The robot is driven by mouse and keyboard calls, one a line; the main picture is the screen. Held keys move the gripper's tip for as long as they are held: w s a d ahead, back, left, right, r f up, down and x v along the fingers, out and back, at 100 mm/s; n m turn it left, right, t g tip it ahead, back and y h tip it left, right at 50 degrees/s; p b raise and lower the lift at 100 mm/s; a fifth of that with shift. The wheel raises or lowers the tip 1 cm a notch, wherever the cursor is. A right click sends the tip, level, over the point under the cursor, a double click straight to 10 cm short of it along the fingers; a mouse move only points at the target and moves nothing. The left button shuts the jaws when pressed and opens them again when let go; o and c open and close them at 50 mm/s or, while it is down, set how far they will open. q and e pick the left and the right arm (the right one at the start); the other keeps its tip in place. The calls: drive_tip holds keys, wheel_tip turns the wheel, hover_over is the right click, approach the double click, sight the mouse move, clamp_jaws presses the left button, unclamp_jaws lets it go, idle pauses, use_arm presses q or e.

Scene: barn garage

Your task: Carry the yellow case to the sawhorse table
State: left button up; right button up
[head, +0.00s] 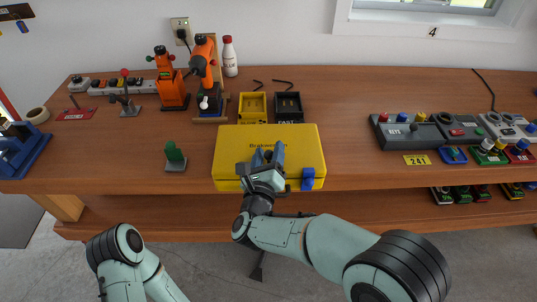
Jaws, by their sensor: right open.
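The yellow case (300,146) lies flat and closed on the wooden workbench, near its front edge, with a blue latch at its front right. My right gripper (267,157) is open and stands over the front middle of the case, hiding part of its top and front. I cannot tell whether its fingers touch the case. My left arm shows at the lower left, but its gripper is not in view. I cannot make out a sawhorse table in this view.
The workbench (364,88) carries orange tools (171,88), a white bottle (229,57) and two small trays (253,107) behind the case. Control boxes (407,134) stand at the right. Bare bench lies between.

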use_arm(q)
drive_tip(key=f+b, duration=0.1)
drive_tip(key=s+f+b, duration=0.1)
drive_tip(key=f+b, duration=0.1)
drive_tip(key=shift+f, duration=0.15)
use_arm(e)
drive_tip(key=s+a, duration=0.2)
drive_tip(key=s, duration=1.1)
drive_tip(key=shift+a, duration=0.25)
use_arm(q)
drive_tip(key=shift+o, duration=0.3)
use_arm(e)
drive_tip(key=shift+o, duration=0.3)
